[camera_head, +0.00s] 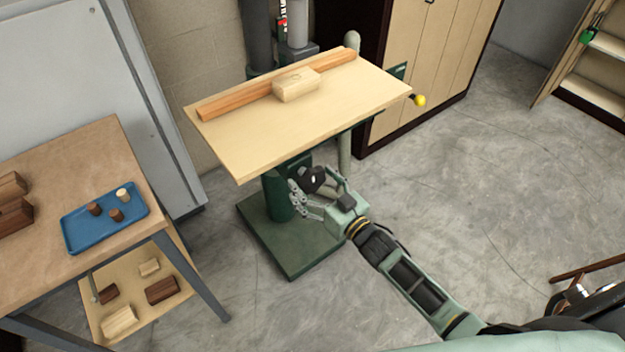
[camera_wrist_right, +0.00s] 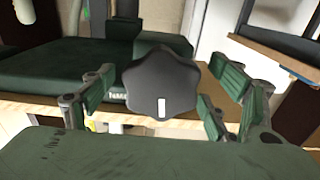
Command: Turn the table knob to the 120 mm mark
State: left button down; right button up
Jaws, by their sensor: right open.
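The table knob (camera_head: 314,178) is black and sits on the green pedestal below the front edge of the wooden machine table (camera_head: 300,118). In the right wrist view the lobed knob (camera_wrist_right: 162,78) fills the middle, with a white pointer mark low on its face. My right gripper (camera_head: 317,187) is open, with its fingers on either side of the knob. In the right wrist view gaps show between the knob and the fingers; contact is not visible. A scale with a 120 mm mark cannot be made out. My left gripper is not in view.
A wooden block (camera_head: 296,85) rests against the orange fence (camera_head: 225,104) on the machine table. A workbench (camera_head: 95,155) with a blue tray (camera_head: 75,238) stands at left. A cabinet (camera_head: 420,70) stands behind. The concrete floor at right is largely clear.

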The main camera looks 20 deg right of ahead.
jog(key=shift+w+a, duration=0.15)
jog(key=shift+w, duration=0.1)
jog(key=shift+c, duration=0.2)
jog(key=c, duration=1.1)
jog(key=shift+o, duration=0.2)
jog(key=shift+n, duration=1.5)
jog(key=o, duration=1.1)
